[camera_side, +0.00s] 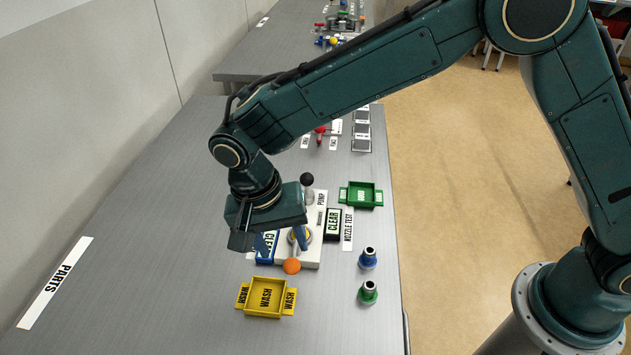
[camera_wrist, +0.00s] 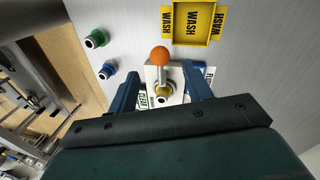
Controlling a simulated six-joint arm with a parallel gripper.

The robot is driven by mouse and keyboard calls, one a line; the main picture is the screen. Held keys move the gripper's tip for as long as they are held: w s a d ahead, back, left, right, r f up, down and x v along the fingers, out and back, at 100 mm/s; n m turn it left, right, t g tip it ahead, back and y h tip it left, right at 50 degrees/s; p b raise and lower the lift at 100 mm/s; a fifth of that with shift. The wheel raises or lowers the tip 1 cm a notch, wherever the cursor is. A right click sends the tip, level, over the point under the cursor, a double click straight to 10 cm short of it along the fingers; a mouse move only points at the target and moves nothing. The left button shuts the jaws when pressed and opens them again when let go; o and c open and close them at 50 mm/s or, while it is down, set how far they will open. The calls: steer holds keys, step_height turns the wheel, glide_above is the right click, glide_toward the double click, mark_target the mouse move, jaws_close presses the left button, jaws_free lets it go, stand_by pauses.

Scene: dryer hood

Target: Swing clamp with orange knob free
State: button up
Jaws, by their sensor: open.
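The clamp's orange knob (camera_side: 292,266) sits at the end of a lever on a white fixture (camera_side: 312,259), on its near side in the side view. In the wrist view the orange knob (camera_wrist: 160,56) stands above a short metal lever that runs down to a yellowish round part (camera_wrist: 163,91). My gripper (camera_side: 282,243) is over the fixture, pointing down. In the wrist view its two blue fingers are apart, with the lever and round part between them in the picture and the gripper (camera_wrist: 163,82) empty. I cannot tell whether a finger touches the lever.
A yellow WASH tray (camera_side: 265,309) lies in front of the fixture. A blue fitting (camera_side: 368,259) and a green fitting (camera_side: 368,292) stand to the right. A green tray (camera_side: 362,196) and a black-handled pump lever (camera_side: 307,180) are behind.

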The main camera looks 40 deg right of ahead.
mark_target(289, 261)
steer(key=shift+s+d+f, duration=0.1)
steer(key=shift+d+f, duration=0.05)
steer(key=shift+f, duration=0.75)
steer(key=shift+s+d+f, duration=0.1)
steer(key=shift+f, duration=0.8)
steer(key=shift+s+d+f, duration=0.1)
steer(key=shift+d+f, duration=0.05)
steer(key=shift+f, duration=0.75)
steer(key=shift+c, duration=0.2)
jaws_close()
